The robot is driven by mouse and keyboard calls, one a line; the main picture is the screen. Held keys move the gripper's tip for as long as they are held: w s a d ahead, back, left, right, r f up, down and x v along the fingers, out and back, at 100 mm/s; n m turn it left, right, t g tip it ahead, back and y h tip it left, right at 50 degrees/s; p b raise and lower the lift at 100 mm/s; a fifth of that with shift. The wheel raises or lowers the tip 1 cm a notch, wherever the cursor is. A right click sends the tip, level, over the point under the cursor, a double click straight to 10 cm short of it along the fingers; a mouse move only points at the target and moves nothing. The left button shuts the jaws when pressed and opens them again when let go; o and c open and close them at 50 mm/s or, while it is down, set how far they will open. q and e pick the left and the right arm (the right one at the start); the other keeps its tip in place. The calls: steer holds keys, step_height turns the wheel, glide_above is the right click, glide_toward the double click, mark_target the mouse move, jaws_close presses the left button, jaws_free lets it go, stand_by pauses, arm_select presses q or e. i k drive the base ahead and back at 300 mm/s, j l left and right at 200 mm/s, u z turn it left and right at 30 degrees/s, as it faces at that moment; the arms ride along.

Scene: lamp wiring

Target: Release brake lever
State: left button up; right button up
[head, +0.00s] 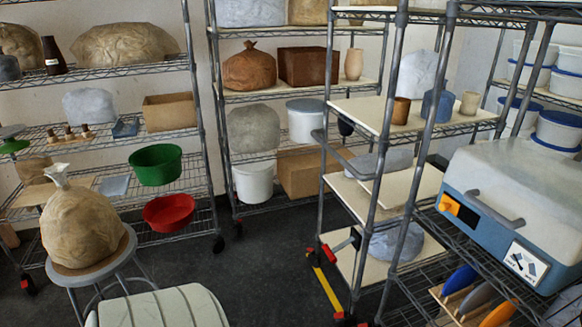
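The wheeled wire rack (372,195) stands right of centre, with a grey push handle (335,145) on its left side. Low on its near left corner, a long yellow bar (327,290) with red ends slants down to the right near the floor. Just above it is a short dark bar with red parts (340,244). I cannot tell which of these is the brake lever, nor whether the brake is set. Neither of my grippers is in view.
A clay bag (85,225) sits on a stool (105,265) at left. A ribbed pale object (160,310) is at the bottom. Stocked wire shelves line the back wall. A blue and white machine (520,210) stands at right. Dark floor (265,270) is clear between.

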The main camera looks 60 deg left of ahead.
mark_target(329, 253)
steer(key=u, duration=1.55)
